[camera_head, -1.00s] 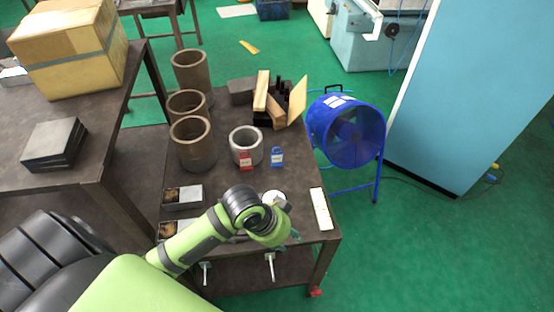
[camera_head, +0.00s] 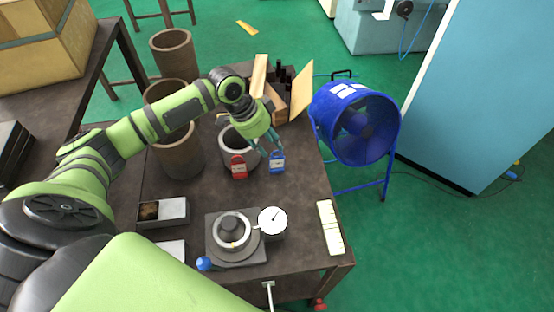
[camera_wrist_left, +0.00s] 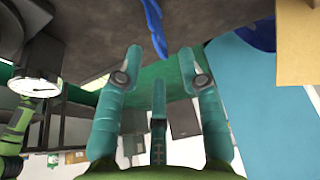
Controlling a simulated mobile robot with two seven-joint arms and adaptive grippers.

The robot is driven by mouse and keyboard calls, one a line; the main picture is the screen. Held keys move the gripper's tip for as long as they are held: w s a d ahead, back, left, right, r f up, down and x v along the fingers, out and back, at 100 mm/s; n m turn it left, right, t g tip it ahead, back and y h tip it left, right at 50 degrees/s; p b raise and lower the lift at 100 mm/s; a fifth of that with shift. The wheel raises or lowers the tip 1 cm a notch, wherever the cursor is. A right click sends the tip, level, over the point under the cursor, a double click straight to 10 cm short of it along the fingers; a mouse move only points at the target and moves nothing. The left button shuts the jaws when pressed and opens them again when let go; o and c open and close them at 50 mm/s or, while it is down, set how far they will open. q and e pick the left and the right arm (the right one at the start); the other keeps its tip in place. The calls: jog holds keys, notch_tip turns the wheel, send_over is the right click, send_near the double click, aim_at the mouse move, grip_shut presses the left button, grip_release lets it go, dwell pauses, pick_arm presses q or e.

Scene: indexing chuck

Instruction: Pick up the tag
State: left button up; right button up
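A blue padlock-shaped tag (camera_head: 277,162) stands on the dark table, near its right edge. A red tag (camera_head: 238,168) of the same kind stands to its left, in front of a grey ring. My left gripper (camera_head: 268,149) is above and close to the blue tag, its fingers pointing down; contact cannot be made out. In the left wrist view my left gripper (camera_wrist_left: 160,60) has its fingers spread with nothing between them. The blue tag (camera_wrist_left: 154,27) shows edge-on just beyond the fingertips, roughly between them. My right gripper is in neither view.
The grey ring (camera_head: 233,139), brown cylinders (camera_head: 177,161) and wooden blocks (camera_head: 276,101) stand around the tags. A chuck fixture (camera_head: 236,254) with a dial gauge (camera_head: 272,220) is at the table's front. A blue fan (camera_head: 356,124) stands beyond the right edge. The table middle is clear.

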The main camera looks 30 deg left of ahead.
aim_at(284, 168)
pick_arm(q)
jog(key=shift+f, duration=0.5)
jog(key=shift+p+x, duration=0.6)
jog(key=shift+x, duration=0.6)
jog(key=p+x, duration=0.1)
jog(key=x, duration=0.3)
jog(key=shift+s+f, duration=0.15)
jog(key=shift+f, duration=0.1)
grip_shut()
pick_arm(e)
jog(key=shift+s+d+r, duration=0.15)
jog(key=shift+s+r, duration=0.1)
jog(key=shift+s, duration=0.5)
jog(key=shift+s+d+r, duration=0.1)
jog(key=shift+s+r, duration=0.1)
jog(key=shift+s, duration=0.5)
